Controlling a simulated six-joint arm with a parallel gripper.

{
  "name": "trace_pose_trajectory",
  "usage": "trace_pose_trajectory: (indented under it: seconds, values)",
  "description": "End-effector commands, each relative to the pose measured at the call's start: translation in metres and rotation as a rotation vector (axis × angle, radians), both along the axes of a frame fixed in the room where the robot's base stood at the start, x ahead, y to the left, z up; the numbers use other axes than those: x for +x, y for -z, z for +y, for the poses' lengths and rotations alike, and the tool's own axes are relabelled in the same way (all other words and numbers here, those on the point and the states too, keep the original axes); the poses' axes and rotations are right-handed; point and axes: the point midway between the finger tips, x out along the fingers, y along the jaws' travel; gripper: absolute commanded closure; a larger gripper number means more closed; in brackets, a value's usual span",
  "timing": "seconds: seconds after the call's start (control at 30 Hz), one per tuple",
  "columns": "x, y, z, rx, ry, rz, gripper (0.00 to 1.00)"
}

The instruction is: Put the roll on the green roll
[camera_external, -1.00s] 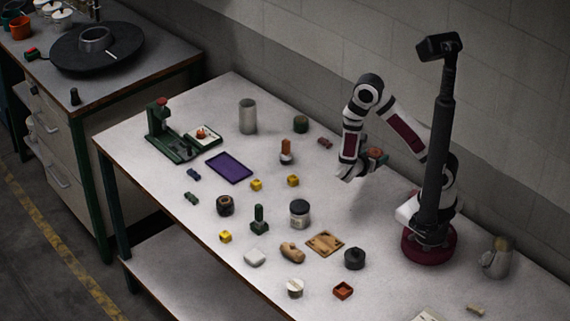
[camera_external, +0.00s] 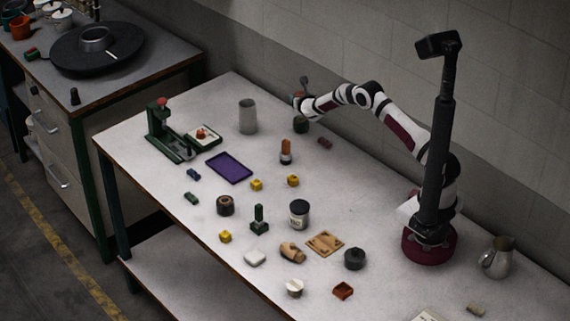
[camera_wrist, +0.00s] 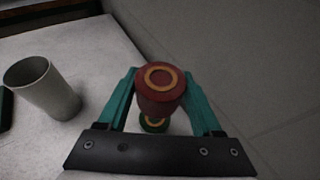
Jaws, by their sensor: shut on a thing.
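My gripper (camera_wrist: 160,92) is shut on a dark red roll (camera_wrist: 158,95) with a tan ring on its top face, held between the teal fingers. In the external view my gripper (camera_external: 302,98) is at the back of the table, over the green roll (camera_external: 301,126). The green roll stands upright near the wall. In the wrist view the green roll (camera_wrist: 154,126) shows below the red roll, which hides much of it. The two look apart, with the red roll higher.
A grey metal cup (camera_external: 247,116) stands left of the green roll; a small dark red piece (camera_external: 325,143) lies to its right. An orange-topped stamp (camera_external: 286,151) stands in front. A green press (camera_external: 168,130) and purple tray (camera_external: 229,167) are farther left. The wall (camera_external: 345,75) is close behind.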

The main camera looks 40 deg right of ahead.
Motion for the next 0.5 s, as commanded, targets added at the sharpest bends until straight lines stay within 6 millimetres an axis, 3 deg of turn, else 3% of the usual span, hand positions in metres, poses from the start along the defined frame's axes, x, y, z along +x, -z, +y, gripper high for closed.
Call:
trace_pose_trajectory:
  seconds: [0.3, 0.5]
  values:
    - [-0.001, 0.054, 0.001, 0.000, 0.001, 0.000, 0.89]
    - [-0.001, 0.057, 0.001, 0.002, 0.002, -0.003, 0.89]
